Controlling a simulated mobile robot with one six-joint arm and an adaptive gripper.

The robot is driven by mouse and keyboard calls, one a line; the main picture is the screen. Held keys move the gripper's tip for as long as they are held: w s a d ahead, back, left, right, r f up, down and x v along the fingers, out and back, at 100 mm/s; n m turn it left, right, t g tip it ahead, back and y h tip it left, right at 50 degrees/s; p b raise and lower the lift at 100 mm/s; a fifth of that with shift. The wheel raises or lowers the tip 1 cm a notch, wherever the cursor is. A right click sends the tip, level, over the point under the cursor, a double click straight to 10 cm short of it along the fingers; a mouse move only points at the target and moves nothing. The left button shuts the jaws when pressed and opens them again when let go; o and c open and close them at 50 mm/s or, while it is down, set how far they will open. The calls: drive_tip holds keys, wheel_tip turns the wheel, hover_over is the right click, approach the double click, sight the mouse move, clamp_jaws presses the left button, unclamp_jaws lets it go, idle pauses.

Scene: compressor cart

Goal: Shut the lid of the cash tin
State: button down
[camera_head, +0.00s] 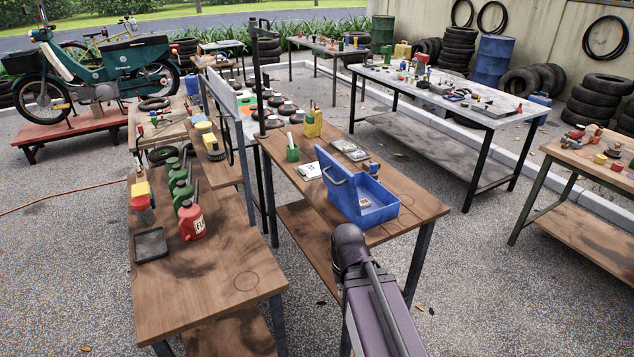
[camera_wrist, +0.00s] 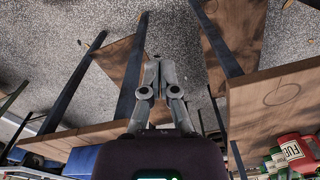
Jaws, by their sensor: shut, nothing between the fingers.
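The blue cash tin (camera_head: 380,215) sits on the wooden table in the middle of the head view. Its lid (camera_head: 342,192) stands raised and tilted on the tin's left side, with a handle on it, so the tin is open. A small item (camera_head: 364,203) shows inside. In the wrist view my gripper (camera_wrist: 159,58) is shut and empty, its fingers together over the floor and table legs. In the head view my arm comes from below, its end just in front of the tin; the fingers are hidden there. A blue patch at lower left in the wrist view is unclear.
The tin's table (camera_head: 415,200) also holds a green cup (camera_head: 292,152), a yellow holder (camera_head: 312,124) and flat packs behind the tin. A second wooden table (camera_head: 215,280) at left carries a red fuel can (camera_head: 191,221), green cans and a black tray (camera_head: 151,245).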

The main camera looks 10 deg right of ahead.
drive_tip(key=shift+s+a, duration=0.1)
drive_tip(key=shift+a, duration=0.1)
drive_tip(key=w+r+n+t+h+b, duration=0.1)
drive_tip(key=w+r+n+h+b, duration=0.15)
drive_tip(key=w+h, duration=1)
drive_tip(key=w+a+r+n+t+h+b, duration=0.1)
drive_tip(key=w+a+r+t+h, duration=0.3)
drive_tip(key=w+a+r, duration=0.8)
drive_tip(key=shift+w+a+r+t+h+b, duration=0.15)
drive_tip(key=shift+w+a+t+h+b, duration=0.2)
drive_tip(key=shift+a+h+b, duration=0.4)
